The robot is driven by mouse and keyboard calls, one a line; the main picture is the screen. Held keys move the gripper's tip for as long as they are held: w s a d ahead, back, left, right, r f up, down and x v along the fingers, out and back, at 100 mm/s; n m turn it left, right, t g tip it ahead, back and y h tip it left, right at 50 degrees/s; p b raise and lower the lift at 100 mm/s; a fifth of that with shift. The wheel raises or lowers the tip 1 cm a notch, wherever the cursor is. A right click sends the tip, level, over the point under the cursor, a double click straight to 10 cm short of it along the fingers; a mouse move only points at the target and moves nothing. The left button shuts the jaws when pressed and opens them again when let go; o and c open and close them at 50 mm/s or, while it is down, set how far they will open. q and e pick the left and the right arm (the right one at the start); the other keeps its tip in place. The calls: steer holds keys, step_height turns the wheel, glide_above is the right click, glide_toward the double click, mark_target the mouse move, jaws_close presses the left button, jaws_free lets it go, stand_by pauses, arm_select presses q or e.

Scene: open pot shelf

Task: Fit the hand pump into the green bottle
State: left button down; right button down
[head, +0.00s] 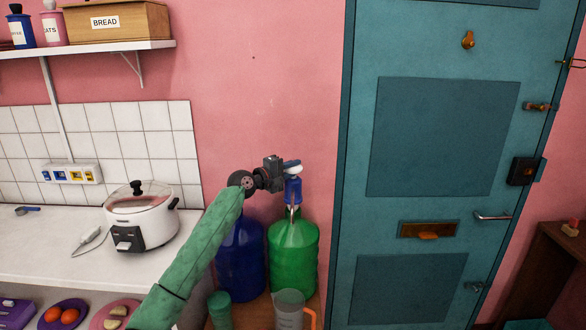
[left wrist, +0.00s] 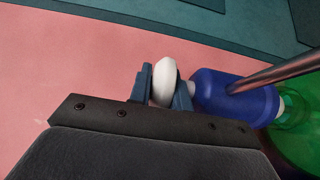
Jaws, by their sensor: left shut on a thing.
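The hand pump (head: 293,190) has a blue body, a white top and a metal spout. My left gripper (head: 284,173) is shut on the pump's white top. The left wrist view shows the gripper's fingers (left wrist: 162,88) on either side of that top, with the blue body of the pump (left wrist: 232,98) beyond. The green bottle (head: 293,262) stands upright, directly below the pump. It also shows at the right of the left wrist view (left wrist: 298,145). The pump's lower end is close to the bottle's mouth; I cannot tell whether it is inside. My right gripper is not in view.
A blue bottle (head: 240,262) stands close left of the green one. A clear jug (head: 288,308) with an orange handle is in front. A rice cooker (head: 141,218) sits on the white counter (head: 40,240). A teal door (head: 440,140) is at the right.

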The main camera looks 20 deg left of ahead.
mark_target(293, 178)
arm_select(q)
steer(key=shift+f+b, duration=0.8)
steer(key=shift+f, duration=0.95)
stand_by(1.2)
steer(key=c, duration=1.2)
jaws_free()
steer(key=v, duration=1.3)
steer(key=shift+p, duration=0.45)
stand_by(0.7)
